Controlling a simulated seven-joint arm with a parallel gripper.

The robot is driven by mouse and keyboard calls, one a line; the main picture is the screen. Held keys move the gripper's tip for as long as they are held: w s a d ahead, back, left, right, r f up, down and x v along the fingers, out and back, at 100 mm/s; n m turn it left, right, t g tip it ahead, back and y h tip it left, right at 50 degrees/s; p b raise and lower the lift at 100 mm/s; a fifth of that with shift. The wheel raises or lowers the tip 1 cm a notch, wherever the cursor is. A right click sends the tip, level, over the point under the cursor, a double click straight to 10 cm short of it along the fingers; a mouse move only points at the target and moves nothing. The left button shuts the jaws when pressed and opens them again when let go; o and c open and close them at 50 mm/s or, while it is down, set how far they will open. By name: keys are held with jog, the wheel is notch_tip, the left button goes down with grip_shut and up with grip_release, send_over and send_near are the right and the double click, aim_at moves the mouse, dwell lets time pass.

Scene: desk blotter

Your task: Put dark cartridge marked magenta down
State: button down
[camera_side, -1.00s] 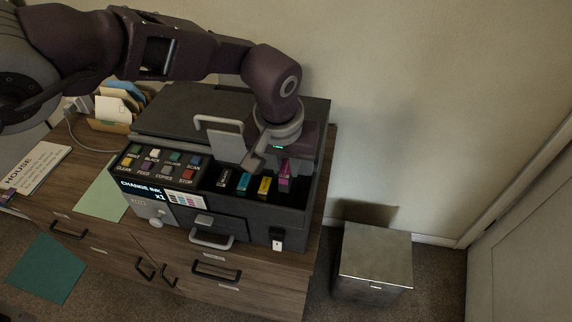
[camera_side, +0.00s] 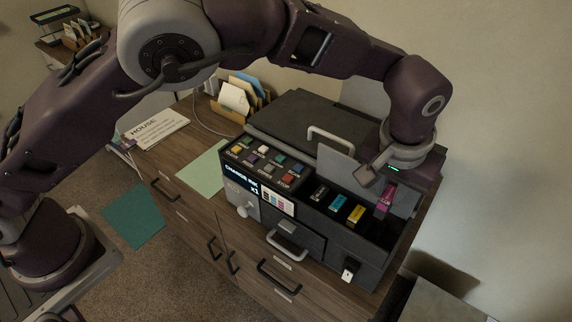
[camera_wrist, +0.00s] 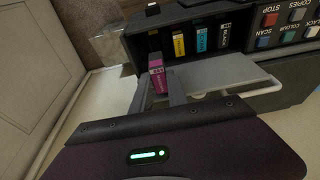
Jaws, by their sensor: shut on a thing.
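The dark cartridge marked magenta (camera_side: 386,195) is at the right end of the cartridge row in the side view. In the wrist view its magenta label (camera_wrist: 157,76) faces me, between the two fingers. My gripper (camera_side: 373,183) is shut on it, above the printer's open bay; the fingers also show in the wrist view (camera_wrist: 158,92). The cartridge sits higher than its neighbours; its lower end is hidden, so I cannot tell how deep it is in its slot. The yellow (camera_side: 355,214), cyan (camera_side: 337,202) and black (camera_side: 320,193) cartridges stand in the bay of the printer (camera_side: 333,234).
A raised lid with a pale handle (camera_side: 331,138) stands close behind the bay. Coloured buttons (camera_side: 265,160) lie left of it. The printer stands on a wooden cabinet (camera_side: 190,190) with papers and a file holder (camera_side: 240,98). A metal box (camera_side: 440,303) is on the floor at right.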

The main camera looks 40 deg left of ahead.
notch_tip(320, 180, up, 11)
jog(key=w+a+n+y, duration=0.1)
jog(key=w+a+n, duration=0.3)
jog(key=a, duration=1)
jog(key=w+a+n+y, duration=0.1)
jog(key=w+a+n, duration=0.3)
jog(key=a, duration=0.9)
jog(key=s+a+n+g+y, duration=0.1)
jog(key=s+a+n, duration=0.2)
jog(key=a, duration=1)
jog(key=s+a+n+g, duration=0.1)
jog(key=s+a+n, duration=0.15)
jog(key=a, duration=1.05)
jog(key=f, duration=3.4)
jog(key=shift+w+f, duration=0.1)
jog(key=shift+w, duration=0.1)
jog(key=shift+f, duration=0.15)
